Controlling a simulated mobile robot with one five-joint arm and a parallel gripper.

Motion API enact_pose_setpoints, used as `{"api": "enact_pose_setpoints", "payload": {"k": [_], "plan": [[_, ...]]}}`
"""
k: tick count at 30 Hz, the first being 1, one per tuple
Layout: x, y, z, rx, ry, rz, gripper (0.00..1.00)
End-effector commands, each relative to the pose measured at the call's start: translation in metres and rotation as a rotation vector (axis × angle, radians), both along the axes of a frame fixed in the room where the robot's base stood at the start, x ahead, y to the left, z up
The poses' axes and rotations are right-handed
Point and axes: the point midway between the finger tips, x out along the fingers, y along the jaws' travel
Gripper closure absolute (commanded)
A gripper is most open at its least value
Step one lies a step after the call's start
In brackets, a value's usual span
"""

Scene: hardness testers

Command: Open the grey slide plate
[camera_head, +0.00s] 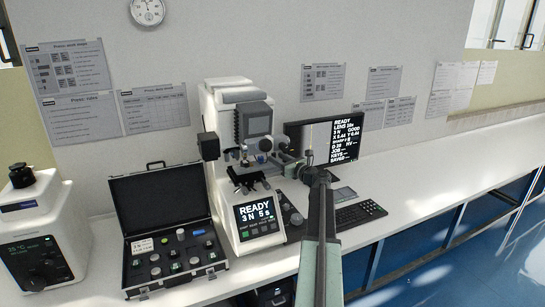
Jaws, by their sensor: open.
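A white hardness tester (225,120) stands on the bench with a small grey screen on its head and a lit front panel (257,214) reading "READY 3 N 5s". Below its lenses is a small dark stage (248,182). I cannot make out for certain which part is the grey slide plate. My pale green arm rises from the bottom of the view and bends left towards the tester. My gripper (268,157) is open, beside the lenses and just above the stage's right side. Its fingertips are small and partly lost against the tester, and I cannot tell whether they touch anything.
An open black case (161,203) with several samples lies left of the tester. A white machine with a dial (40,235) stands at far left. A monitor (345,140) and keyboard (361,214) are to the right. The white bench (440,171) is clear farther right.

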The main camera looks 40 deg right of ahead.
Motion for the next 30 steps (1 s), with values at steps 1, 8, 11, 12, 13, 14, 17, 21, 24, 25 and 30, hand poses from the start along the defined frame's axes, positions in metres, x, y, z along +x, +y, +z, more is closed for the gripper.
{"api": "enact_pose_setpoints", "payload": {"k": [1,8,11,12,13,14,17,21,24,25,30], "plan": [[0.011,-0.005,0.0,0.0,0.0,-0.001,0.6],[0.039,-0.011,0.0,0.0,0.0,-0.007,0.6],[0.04,-0.011,0.0,0.0,0.0,-0.008,0.6],[0.039,-0.01,0.0,0.0,0.0,-0.008,0.6],[0.039,-0.011,0.0,0.0,0.0,-0.008,0.6],[0.039,-0.01,0.0,0.0,0.0,-0.008,0.6],[0.039,-0.011,0.0,0.0,0.0,-0.008,0.82],[0.039,-0.011,0.0,0.0,0.0,-0.008,1.0],[0.039,-0.011,0.0,0.0,0.0,-0.008,1.0],[0.039,-0.011,0.0,0.0,0.0,-0.008,1.0],[0.038,-0.011,0.0,0.0,0.0,-0.008,1.0]]}}
